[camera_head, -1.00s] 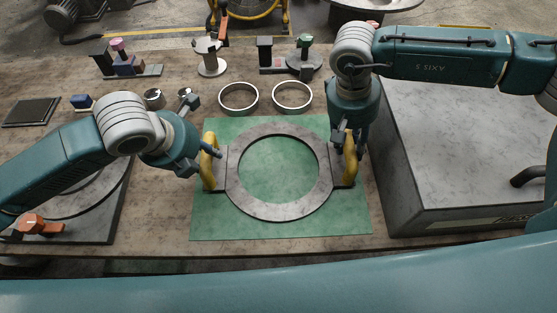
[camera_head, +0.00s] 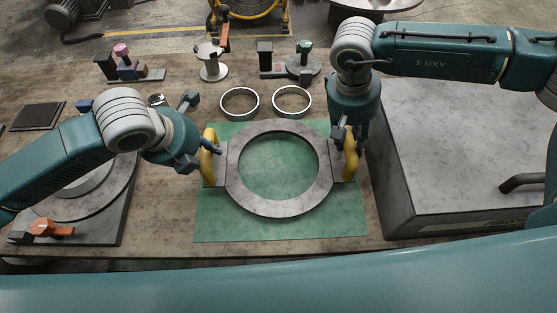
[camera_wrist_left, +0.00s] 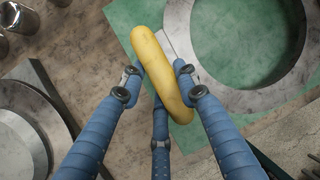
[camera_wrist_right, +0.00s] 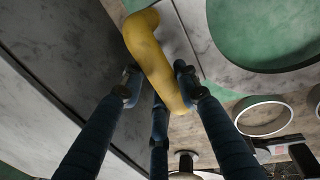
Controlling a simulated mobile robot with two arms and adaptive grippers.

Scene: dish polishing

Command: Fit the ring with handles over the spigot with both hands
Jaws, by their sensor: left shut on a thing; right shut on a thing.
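The grey flat ring (camera_head: 240,199) has a yellow handle on each side and shows level over the green mat (camera_head: 280,229). It appears to be a little above the mat. My left gripper (camera_head: 213,149) is shut on the left handle (camera_head: 207,168), also clear in the left wrist view (camera_wrist_left: 160,70). My right gripper (camera_head: 345,141) is shut on the right handle (camera_head: 351,166), seen in the right wrist view (camera_wrist_right: 152,60). A round grey raised part (camera_head: 92,183), likely the spigot, sits on a plate at the left, partly hidden by my left arm.
An orange-handled clamp (camera_head: 48,228) is on the left plate's near corner. Two small metal rings (camera_head: 240,104) (camera_head: 292,101) lie behind the mat. A large grey block (camera_head: 455,150) stands close on the right. Several small fixtures (camera_head: 212,62) stand at the back.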

